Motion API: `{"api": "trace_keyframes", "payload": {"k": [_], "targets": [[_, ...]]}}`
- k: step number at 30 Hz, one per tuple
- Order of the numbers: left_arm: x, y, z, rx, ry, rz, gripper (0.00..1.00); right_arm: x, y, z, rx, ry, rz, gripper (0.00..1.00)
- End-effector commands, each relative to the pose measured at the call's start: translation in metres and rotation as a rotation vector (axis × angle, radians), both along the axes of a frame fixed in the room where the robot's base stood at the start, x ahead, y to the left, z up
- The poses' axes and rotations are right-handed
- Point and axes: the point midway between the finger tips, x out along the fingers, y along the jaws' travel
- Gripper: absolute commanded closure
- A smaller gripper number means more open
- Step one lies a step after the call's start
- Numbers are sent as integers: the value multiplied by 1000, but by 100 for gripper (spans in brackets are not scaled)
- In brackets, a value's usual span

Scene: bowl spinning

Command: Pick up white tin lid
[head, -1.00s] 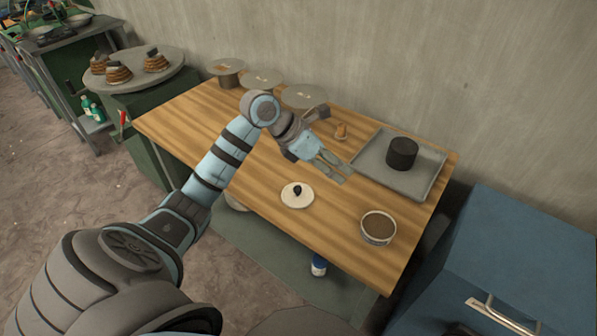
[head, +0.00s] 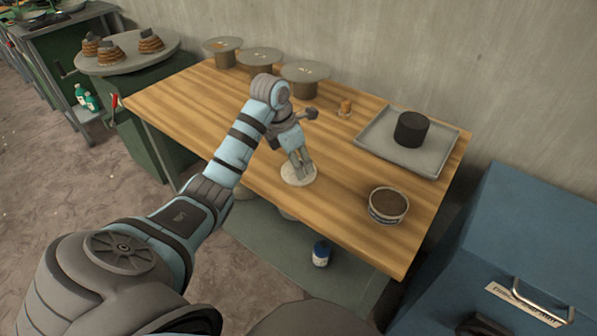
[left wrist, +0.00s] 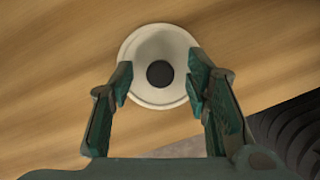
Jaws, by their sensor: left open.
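The white tin lid (head: 297,176) lies flat on the wooden table, partly hidden behind my left gripper in the head view. In the left wrist view the lid (left wrist: 150,45) is round and pale, with a dark knob (left wrist: 160,74) at its centre. My left gripper (head: 303,172) points down over the lid. It is open, and its two fingers (left wrist: 158,85) stand either side of the knob, apart from it. The right gripper is not in view.
An open round tin (head: 388,205) with brown contents stands to the right of the lid. A grey tray (head: 375,140) with a black cylinder (head: 410,129) and a small orange-brown object (head: 345,107) are behind. Round stands (head: 305,72) line the back edge. The table front is clear.

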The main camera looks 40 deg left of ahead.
Motion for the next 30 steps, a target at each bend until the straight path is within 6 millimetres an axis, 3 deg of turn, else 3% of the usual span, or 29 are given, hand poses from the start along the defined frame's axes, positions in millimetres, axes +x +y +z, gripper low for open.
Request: {"api": "trace_keyframes", "payload": {"k": [5,13,24,30], "targets": [[0,0,0,0,0,0,56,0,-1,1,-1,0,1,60],[0,0,0,0,-1,0,99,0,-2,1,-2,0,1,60],[0,0,3,-1,-2,0,99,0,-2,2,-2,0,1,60],[1,0,32,-1,-4,0,99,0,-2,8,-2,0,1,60]]}}
